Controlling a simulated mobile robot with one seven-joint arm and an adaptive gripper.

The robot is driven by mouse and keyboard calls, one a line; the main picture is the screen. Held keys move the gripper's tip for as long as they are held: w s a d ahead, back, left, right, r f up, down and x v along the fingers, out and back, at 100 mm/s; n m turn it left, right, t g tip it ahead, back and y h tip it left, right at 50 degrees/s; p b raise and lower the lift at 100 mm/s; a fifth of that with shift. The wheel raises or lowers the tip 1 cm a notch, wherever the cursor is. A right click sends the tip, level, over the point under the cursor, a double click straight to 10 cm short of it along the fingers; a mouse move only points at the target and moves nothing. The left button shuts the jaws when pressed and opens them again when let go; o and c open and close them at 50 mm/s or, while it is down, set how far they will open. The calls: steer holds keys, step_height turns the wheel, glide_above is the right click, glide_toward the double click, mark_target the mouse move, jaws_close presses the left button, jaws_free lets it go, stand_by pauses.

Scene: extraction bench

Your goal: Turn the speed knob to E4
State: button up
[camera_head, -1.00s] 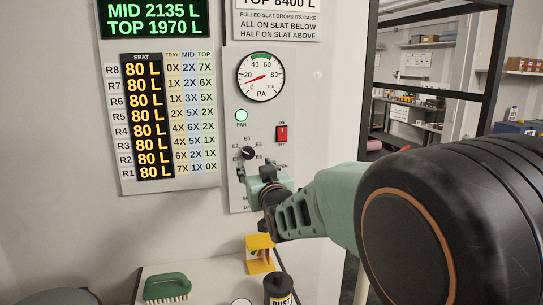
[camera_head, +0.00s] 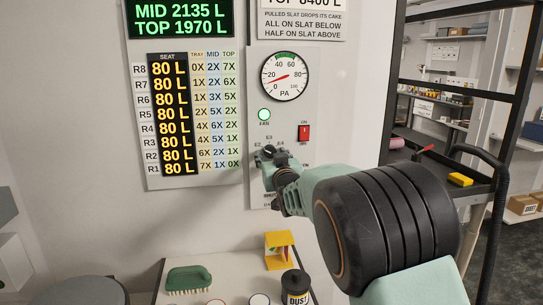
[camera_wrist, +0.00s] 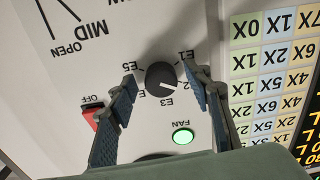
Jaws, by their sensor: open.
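The black speed knob (camera_head: 268,151) is on the grey control panel, with E labels around it. In the wrist view, which is upside down, the knob (camera_wrist: 161,78) sits between the two fingers, with gaps on both sides. Its white mark points roughly towards the partly covered E2 label. E1, E3 and E5 are readable there; E4 (camera_wrist: 140,92) is mostly hidden by a finger. My gripper (camera_wrist: 160,86) is open around the knob and holds nothing. In the head view, my gripper (camera_head: 272,172) is at the knob and covers the panel below it.
A red fan switch (camera_head: 304,132) and a lit green fan lamp (camera_head: 264,114) are close by, above the knob. The pressure gauge (camera_head: 285,76) is higher up. A brush (camera_head: 189,279), a yellow stand (camera_head: 279,251) and a dust can (camera_head: 296,287) are on the bench below.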

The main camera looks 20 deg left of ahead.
steer(key=shift+c, duration=0.2)
steer(key=c, duration=1.1)
steer(key=shift+f+b, duration=0.1)
steer(key=shift+b, duration=0.4)
